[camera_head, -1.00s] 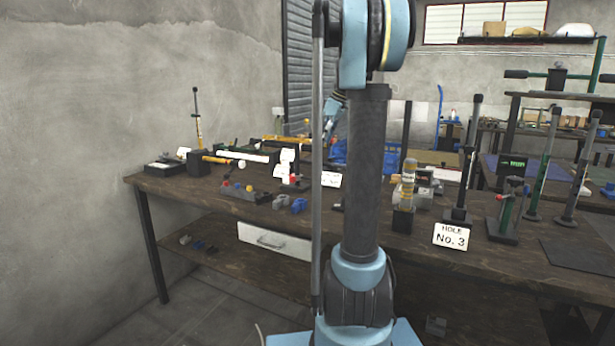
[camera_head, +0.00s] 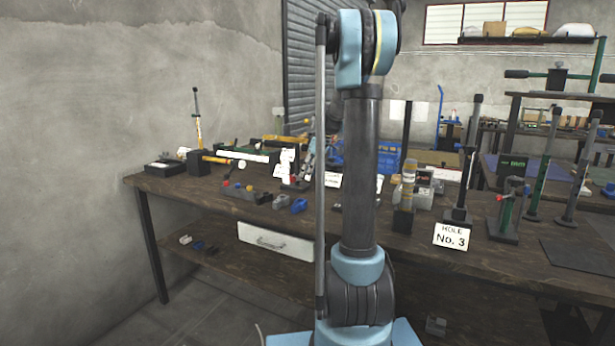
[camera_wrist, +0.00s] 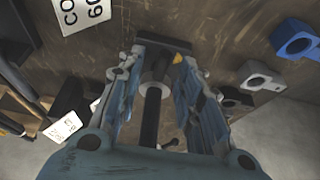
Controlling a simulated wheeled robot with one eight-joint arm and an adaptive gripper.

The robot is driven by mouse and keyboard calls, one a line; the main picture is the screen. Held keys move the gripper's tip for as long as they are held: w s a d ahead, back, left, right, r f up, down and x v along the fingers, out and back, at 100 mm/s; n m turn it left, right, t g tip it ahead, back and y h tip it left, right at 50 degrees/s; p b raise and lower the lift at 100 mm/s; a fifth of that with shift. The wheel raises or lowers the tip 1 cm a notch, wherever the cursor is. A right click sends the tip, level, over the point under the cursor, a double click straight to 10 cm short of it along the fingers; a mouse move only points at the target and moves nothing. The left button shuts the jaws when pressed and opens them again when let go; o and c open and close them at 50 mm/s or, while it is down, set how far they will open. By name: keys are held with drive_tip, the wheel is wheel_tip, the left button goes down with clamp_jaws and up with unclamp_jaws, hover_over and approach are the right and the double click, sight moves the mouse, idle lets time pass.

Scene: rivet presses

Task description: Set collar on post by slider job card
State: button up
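My gripper (camera_wrist: 160,58) points down at the bench, its two blue fingers standing apart. A dark post (camera_wrist: 152,118) with a grey ring-shaped part (camera_wrist: 156,82) shows between them; I cannot tell whether the ring is a loose collar or whether either finger touches it. In the head view my gripper (camera_head: 313,150) is largely hidden behind my arm. A blue collar-like piece (camera_wrist: 297,40) lies on the bench, also seen in the head view (camera_head: 299,205), with a grey one (camera_wrist: 258,75) and a darker one (camera_wrist: 234,97) beside it. A white card (camera_wrist: 84,12) has partly cut-off lettering.
A second card (camera_wrist: 62,128) lies left of my gripper in the wrist view. The head view shows a "HOLE No. 3" card (camera_head: 451,235) below a black upright, a yellow-banded cylinder (camera_head: 408,178), and a wooden bench (camera_head: 200,208). The bench's front left is fairly clear.

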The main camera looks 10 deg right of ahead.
drive_tip(key=shift+w+a+f, duration=0.15)
drive_tip(key=shift+a+f, duration=0.05)
drive_tip(key=shift+f, duration=0.4)
clamp_jaws()
drive_tip(key=shift+r, duration=0.1)
